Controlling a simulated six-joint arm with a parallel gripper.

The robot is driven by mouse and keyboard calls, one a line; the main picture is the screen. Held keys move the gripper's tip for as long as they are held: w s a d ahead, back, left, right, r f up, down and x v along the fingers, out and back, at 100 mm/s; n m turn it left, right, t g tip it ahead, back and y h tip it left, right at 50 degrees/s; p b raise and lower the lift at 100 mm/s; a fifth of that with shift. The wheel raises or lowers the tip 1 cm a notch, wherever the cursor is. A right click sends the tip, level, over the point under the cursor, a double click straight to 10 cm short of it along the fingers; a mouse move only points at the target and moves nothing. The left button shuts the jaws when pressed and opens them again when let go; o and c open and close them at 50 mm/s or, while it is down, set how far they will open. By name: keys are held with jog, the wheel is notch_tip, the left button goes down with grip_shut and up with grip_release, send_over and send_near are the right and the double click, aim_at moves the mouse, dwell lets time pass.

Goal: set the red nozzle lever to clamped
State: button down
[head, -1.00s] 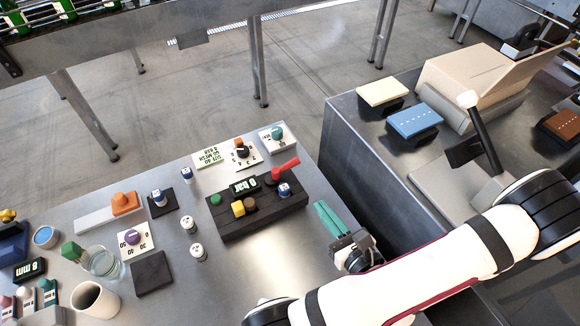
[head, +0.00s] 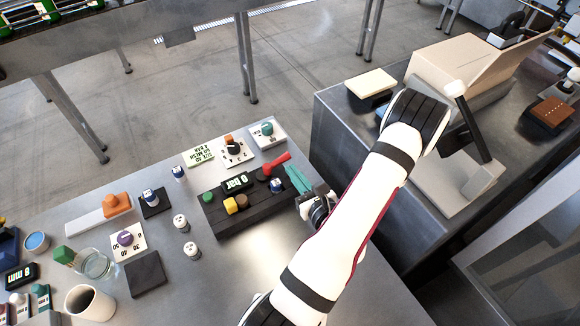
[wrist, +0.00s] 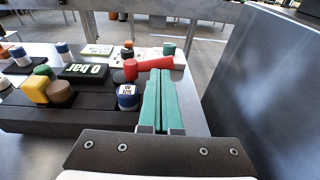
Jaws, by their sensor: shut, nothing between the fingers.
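The red nozzle lever (head: 276,163) sits on the right end of a black control block (head: 217,216), its handle pointing up and right in the head view. In the wrist view the red lever (wrist: 150,66) points right from its round hub, with its end just beyond my fingertips. My gripper (head: 298,179) is shut and empty, its teal fingers pressed together, just right of the block. In the wrist view the closed fingers of my gripper (wrist: 160,80) reach toward the lever handle. I cannot tell whether they touch it.
A blue-and-white cap (head: 276,185) stands on the block beside my fingers. The block also bears a "0 bar" display (head: 237,183), a yellow knob (head: 230,205) and a brown knob (head: 242,201). Dial plates (head: 267,132) lie behind. The steel table's right edge is close.

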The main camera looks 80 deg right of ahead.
aim_at(290, 154)
jog(key=shift+x, duration=1.2)
jog(key=shift+d+n+t+y, duration=0.3)
jog(key=shift+n+t+y, duration=0.3)
jog(key=shift+d+n+t+y, duration=0.3)
jog(key=shift+n+y, duration=0.1)
jog(key=shift+n, duration=0.1)
jog(key=n+t+y, duration=0.1)
jog(key=d+n+t+y, duration=0.1)
jog(key=y, duration=0.1)
jog(key=shift+w, duration=0.2)
jog(key=shift+w+d+n, duration=0.3)
jog(key=shift+w+d, duration=0.45)
jog(key=shift+d, duration=0.2)
jog(key=shift+x, duration=0.9)
jog(key=shift+w+d+r, duration=0.1)
jog(key=shift+w+d, duration=0.1)
jog(key=shift+w, duration=0.45)
jog(key=shift+w+d+r, duration=0.1)
jog(key=shift+w+d, duration=0.1)
jog(key=shift+w, duration=0.55)
